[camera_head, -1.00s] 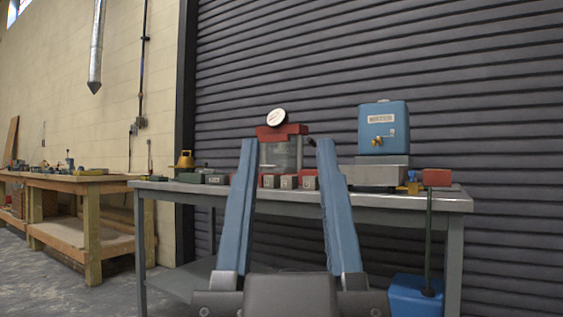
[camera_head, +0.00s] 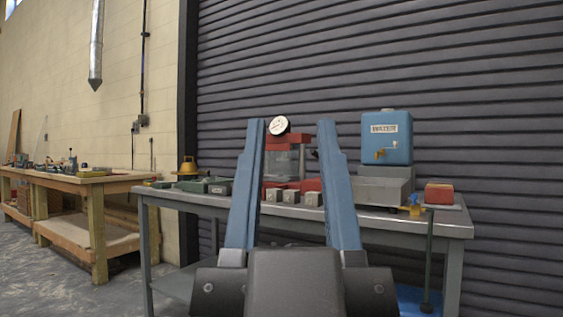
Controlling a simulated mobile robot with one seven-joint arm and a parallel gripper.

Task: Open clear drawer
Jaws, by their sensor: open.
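My gripper (camera_head: 292,122) is open and empty. Its two long blue fingers point up and away towards the metal bench (camera_head: 410,218). Between the fingers in the picture, a clear-walled box (camera_head: 283,164) in a red frame stands on the bench, with a round white dial (camera_head: 278,125) on top. The fingers hide parts of its sides. I cannot make out a drawer front or handle on it. I see no contact between the fingers and the box.
Small grey blocks (camera_head: 291,196) stand before the box. To the right are a blue water tank (camera_head: 387,137) on a grey stand and a red block (camera_head: 438,193). A yellow object (camera_head: 188,167) is at left. Wooden benches (camera_head: 93,187) line the left wall.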

